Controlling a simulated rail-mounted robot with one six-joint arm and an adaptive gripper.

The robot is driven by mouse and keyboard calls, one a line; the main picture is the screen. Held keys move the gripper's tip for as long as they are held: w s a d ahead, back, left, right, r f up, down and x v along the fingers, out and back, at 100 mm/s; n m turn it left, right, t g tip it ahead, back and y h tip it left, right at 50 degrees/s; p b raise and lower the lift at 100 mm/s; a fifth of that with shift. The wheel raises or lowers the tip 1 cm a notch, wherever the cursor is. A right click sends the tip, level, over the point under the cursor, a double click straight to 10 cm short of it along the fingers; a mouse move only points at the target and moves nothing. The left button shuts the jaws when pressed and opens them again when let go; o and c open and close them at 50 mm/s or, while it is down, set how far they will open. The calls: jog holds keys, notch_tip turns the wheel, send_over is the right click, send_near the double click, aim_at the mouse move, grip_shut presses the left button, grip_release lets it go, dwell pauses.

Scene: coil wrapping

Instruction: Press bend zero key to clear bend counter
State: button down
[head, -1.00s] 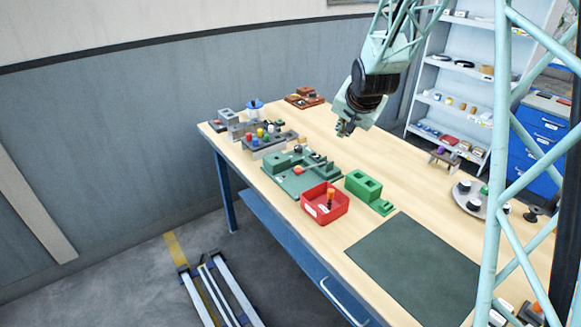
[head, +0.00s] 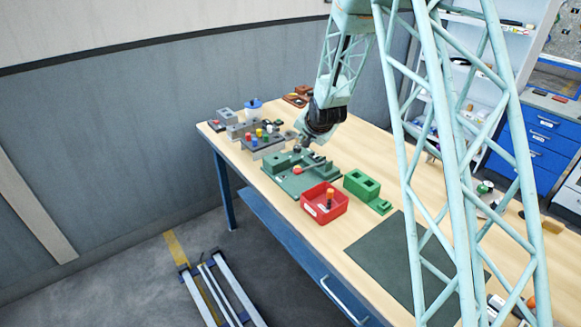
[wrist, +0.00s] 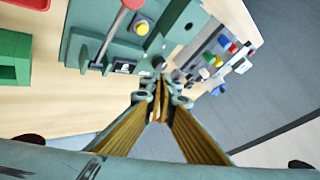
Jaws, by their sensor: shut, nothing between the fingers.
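The green bending fixture (head: 275,180) lies on the table; in the wrist view its plate (wrist: 90,45) fills the upper middle. On it are a yellow round button (wrist: 142,26), a red-ended lever (wrist: 115,33) and a small dark display-like block (wrist: 124,68). A dark round knob or key (wrist: 158,63) sits at the plate's edge, just beyond my fingertips; I cannot read which part is the bend zero key. My gripper (wrist: 160,88) is shut and empty, pointing down above the fixture's far edge. In the head view my gripper (head: 301,148) partly hides that edge; contact cannot be told.
A grey rack with coloured knobs (head: 262,139) stands close beside the fixture. A red bin (head: 325,212) and a green block (head: 361,185) stand on its near right side. A dark mat (head: 385,262) lies further right.

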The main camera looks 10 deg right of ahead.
jog(key=shift+w+a+f, duration=0.75)
jog(key=shift+a, duration=0.05)
jog(key=shift+f, duration=0.2)
jog(key=shift+f+b, duration=0.95)
jog(key=shift+f, duration=2)
jog(key=shift+f+b, duration=0.95)
jog(key=shift+f, duration=0.25)
jog(key=shift+f+b, duration=0.95)
jog(key=shift+b, duration=0.05)
jog(key=shift+r, duration=0.9)
